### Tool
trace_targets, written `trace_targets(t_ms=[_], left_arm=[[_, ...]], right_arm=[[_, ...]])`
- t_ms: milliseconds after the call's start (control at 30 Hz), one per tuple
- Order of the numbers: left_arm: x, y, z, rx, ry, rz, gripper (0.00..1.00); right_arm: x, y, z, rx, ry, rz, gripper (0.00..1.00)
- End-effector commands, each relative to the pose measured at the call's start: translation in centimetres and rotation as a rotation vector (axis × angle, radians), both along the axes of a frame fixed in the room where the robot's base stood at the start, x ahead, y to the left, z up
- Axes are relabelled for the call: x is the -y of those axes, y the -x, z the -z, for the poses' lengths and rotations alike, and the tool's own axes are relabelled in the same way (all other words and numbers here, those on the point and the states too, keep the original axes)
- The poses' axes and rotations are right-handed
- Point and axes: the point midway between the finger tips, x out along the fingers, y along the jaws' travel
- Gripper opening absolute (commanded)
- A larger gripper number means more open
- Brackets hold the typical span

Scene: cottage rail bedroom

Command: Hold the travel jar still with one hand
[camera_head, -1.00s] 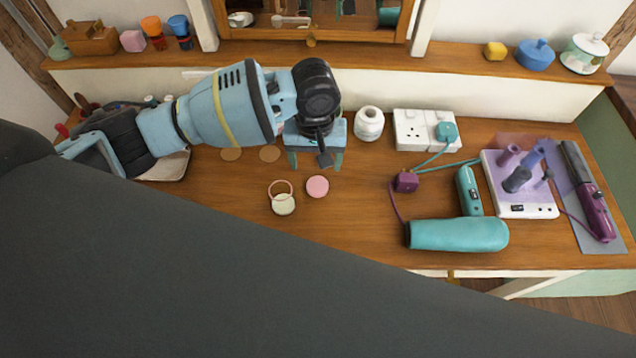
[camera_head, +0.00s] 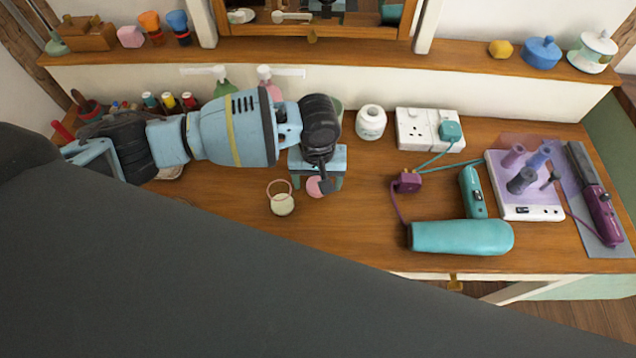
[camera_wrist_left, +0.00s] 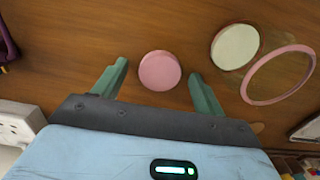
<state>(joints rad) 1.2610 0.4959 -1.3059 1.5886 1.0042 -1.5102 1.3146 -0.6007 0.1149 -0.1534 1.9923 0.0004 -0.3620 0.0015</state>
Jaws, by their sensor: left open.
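A small round pink piece, which looks like the travel jar (camera_wrist_left: 159,70), sits on the wooden dressing table between the fingers of my left gripper (camera_wrist_left: 158,72) in the left wrist view. There is a gap on both sides, so the fingers do not touch it. In the head view my open left gripper (camera_head: 317,180) is over the pink jar (camera_head: 314,187) and hides part of it. My right gripper is not in view.
A white lidded pot (camera_head: 370,122) and a socket block (camera_head: 428,128) stand behind to the right. Bottles stand at the back left.

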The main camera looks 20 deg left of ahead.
Motion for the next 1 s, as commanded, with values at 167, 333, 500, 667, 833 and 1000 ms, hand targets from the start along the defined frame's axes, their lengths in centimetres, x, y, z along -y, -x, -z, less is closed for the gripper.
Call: trace_targets(t_ms=[167, 333, 500, 667, 833, 1000], left_arm=[[0.00, -0.06, 0.10, 0.002, 0.000, 0.000, 0.71], [0.01, -0.05, 0.09, 0.002, 0.000, 0.000, 0.71], [0.00, -0.05, 0.09, 0.001, 0.001, 0.000, 0.53], [0.00, -0.04, 0.09, 0.001, 0.001, 0.000, 0.32], [-0.01, -0.04, 0.09, 0.001, 0.001, 0.000, 0.24], [-0.01, -0.05, -0.06, 0.001, 0.001, -0.001, 0.24]], right_arm=[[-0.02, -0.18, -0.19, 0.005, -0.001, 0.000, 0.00], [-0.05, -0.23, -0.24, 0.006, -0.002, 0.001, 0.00], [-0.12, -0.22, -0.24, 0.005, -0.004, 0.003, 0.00], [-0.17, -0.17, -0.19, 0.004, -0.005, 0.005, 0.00], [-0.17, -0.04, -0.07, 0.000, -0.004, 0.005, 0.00], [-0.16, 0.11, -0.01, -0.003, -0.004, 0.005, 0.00]])
